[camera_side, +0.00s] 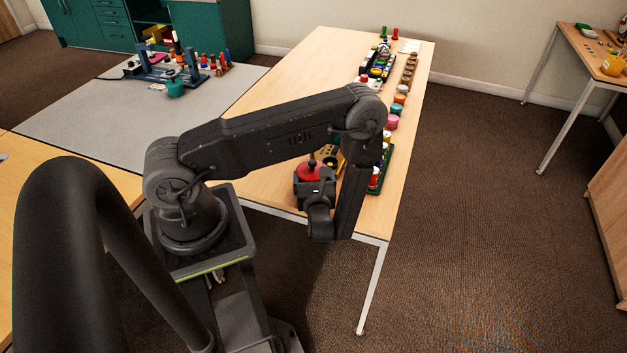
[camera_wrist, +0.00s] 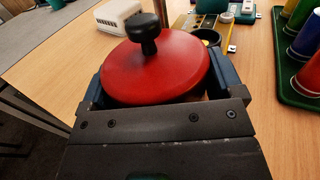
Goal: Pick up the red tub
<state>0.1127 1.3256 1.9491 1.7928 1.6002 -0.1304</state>
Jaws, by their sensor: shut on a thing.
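The red tub (camera_wrist: 155,72) is round with a flat red lid and a black knob. In the wrist view it sits between the two jaws of my gripper (camera_wrist: 160,88), which are shut on its sides. In the side view the red tub (camera_side: 308,171) shows near the front of the wooden table, partly hidden by my gripper (camera_side: 313,185). Its underside is hidden, so I cannot tell whether it touches the table.
A green tray (camera_wrist: 288,90) with coloured cups stands at the right. A yellow holder (camera_wrist: 210,22) and a white box (camera_wrist: 118,15) are behind the tub. Coloured pots line the table's (camera_side: 300,75) right side. The table's left part is clear.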

